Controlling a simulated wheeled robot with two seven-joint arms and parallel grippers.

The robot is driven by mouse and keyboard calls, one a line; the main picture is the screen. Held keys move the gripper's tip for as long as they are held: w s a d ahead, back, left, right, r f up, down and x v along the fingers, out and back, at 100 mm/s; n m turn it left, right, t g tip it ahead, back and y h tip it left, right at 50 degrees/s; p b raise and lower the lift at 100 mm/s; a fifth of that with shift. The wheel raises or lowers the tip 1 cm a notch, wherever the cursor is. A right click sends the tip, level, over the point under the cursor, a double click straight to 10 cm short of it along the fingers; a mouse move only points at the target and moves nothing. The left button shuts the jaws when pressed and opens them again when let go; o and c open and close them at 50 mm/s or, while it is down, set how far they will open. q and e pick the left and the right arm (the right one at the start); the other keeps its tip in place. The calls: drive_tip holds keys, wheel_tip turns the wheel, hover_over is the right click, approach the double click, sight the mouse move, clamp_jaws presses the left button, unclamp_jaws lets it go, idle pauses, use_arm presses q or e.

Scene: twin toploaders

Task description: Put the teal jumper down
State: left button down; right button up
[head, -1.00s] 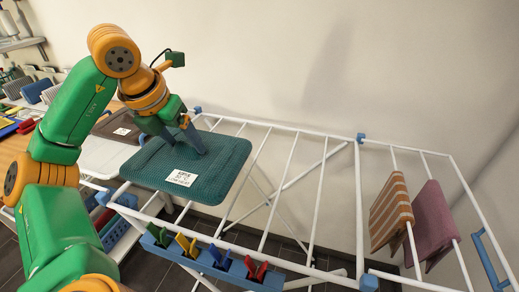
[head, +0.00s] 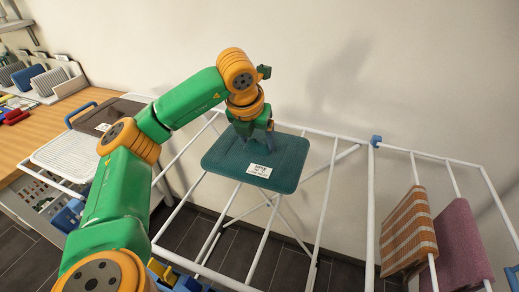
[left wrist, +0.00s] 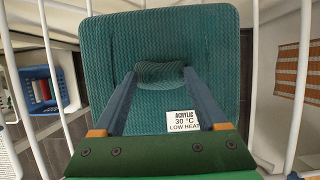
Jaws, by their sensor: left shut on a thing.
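The teal jumper (head: 285,163) is a flat, folded, rounded square with a white label reading acrylic, 30 °C, low heat. My left gripper (head: 256,136) is shut on the jumper near its middle, from above. In the left wrist view the jumper (left wrist: 205,40) fills the middle, and a raised fold sits between the fingers of my left gripper (left wrist: 160,75). The jumper is level over the white bars of the drying rack (head: 372,215). I cannot tell whether it touches them. My right gripper is not in view.
An orange striped cloth (head: 408,232) and a mauve cloth (head: 461,245) hang on the rack's right wing. A wooden counter (head: 40,133) with several items is at the left. Bare rack bars lie in front of and right of the jumper.

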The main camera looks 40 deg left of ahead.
sight(259, 149)
use_arm(q)
drive_tip(key=f, duration=0.3)
drive_tip(key=shift+w+d+f, duration=0.1)
drive_tip(key=shift+d+f, duration=0.25)
drive_tip(key=shift+w, duration=0.1)
unclamp_jaws()
drive_tip(key=v, duration=1.2)
drive_tip(key=shift+p, duration=0.4)
